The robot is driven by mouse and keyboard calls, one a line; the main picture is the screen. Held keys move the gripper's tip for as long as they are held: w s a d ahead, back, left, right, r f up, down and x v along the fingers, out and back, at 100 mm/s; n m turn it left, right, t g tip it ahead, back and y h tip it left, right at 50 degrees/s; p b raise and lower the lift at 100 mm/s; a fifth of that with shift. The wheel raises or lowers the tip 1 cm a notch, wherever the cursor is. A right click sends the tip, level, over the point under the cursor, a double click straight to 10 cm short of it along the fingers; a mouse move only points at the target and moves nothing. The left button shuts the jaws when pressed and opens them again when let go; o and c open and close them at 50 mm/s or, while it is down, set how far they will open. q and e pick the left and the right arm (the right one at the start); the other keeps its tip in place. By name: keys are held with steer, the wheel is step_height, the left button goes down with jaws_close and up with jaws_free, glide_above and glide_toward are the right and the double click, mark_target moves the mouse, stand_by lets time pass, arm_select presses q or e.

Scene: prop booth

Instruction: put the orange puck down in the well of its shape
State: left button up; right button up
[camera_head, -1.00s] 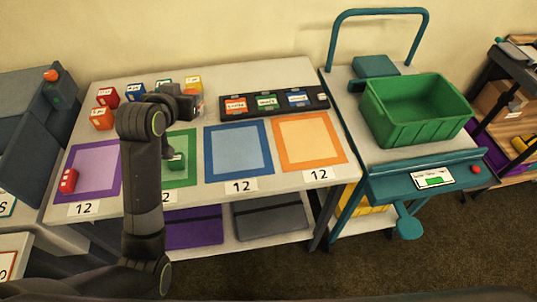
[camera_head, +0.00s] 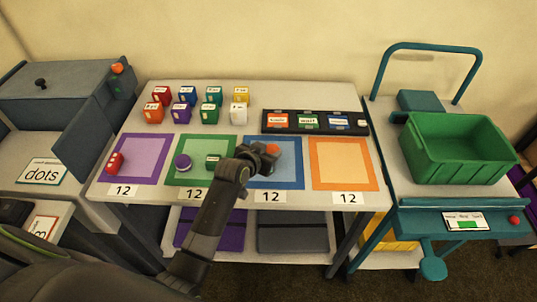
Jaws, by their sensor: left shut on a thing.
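My left gripper (camera_head: 264,155) is over the upper part of the blue-framed square. It is shut on the orange puck (camera_head: 272,149), of which a small part shows at the fingertips. The exact outline of the puck and the gap below it cannot be told. A dark tray (camera_head: 354,130) with orange, green and blue labels lies behind the gripper, at the back of the table. I cannot make out a well of the puck's shape. My right gripper is not in view.
The table (camera_head: 225,90) has purple (camera_head: 138,182), green (camera_head: 180,181), blue (camera_head: 289,184) and orange (camera_head: 345,184) framed squares. A purple puck (camera_head: 183,161) and a green block (camera_head: 212,160) are on the green one. Several coloured blocks stand behind. A green bin (camera_head: 450,170) is at right.

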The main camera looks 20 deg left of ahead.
arm_select(q)
steer(key=shift+f, duration=0.65)
steer(key=shift+f, duration=0.1)
steer(key=shift+f, duration=0.1)
steer(key=o, duration=1)
